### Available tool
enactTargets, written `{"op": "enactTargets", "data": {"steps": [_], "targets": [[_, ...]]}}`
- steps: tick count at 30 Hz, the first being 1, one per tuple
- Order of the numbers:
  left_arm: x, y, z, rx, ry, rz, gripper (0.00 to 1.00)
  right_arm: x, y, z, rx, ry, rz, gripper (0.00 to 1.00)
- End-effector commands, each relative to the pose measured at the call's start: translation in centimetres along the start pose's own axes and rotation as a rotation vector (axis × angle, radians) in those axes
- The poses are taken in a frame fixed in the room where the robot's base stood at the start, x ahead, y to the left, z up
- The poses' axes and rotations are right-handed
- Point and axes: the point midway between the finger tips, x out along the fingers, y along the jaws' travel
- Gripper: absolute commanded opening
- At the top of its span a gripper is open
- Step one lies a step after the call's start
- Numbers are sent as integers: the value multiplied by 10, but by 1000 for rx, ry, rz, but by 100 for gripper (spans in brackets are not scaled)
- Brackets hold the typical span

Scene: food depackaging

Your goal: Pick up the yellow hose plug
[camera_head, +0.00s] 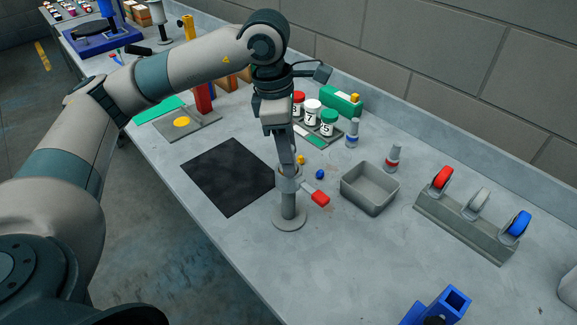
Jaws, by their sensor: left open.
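A red handle (320,198) sticks out to the right of the post. My right gripper is not in view.
A grey open bin (369,205) stands to the right, with a rack of red, white and blue rings (434,214) beyond it. Capped jars (312,112) stand behind the gripper. A black mat (228,176) lies left. The front table area is mostly clear.

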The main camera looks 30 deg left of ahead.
Motion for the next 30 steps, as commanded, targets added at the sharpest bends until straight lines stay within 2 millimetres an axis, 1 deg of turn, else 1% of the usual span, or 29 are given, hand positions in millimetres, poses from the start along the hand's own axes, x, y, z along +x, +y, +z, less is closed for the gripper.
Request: {"op": "enactTargets", "data": {"steps": [5, 6, 8, 9, 10, 11, 23, 26, 30], "targets": [[0, 0, 0, 0, 0, 0, 43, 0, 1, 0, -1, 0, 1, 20], [0, 0, 0, 0, 0, 0, 33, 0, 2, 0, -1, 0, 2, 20], [0, 0, 0, 0, 0, 0, 19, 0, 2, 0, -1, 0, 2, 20], [0, 0, 0, 0, 0, 0, 9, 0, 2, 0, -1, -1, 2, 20], [0, 0, 0, 0, 0, 0, 2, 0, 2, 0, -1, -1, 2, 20], [0, 0, 0, 0, 0, 0, 0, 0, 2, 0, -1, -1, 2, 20], [-3, 0, 1, 0, -2, 2, 0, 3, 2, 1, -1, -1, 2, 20], [-8, 1, 2, 0, -1, 3, 0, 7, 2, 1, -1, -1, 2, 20], [-22, 1, 4, 0, -3, 4, 0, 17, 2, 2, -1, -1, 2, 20]]}}
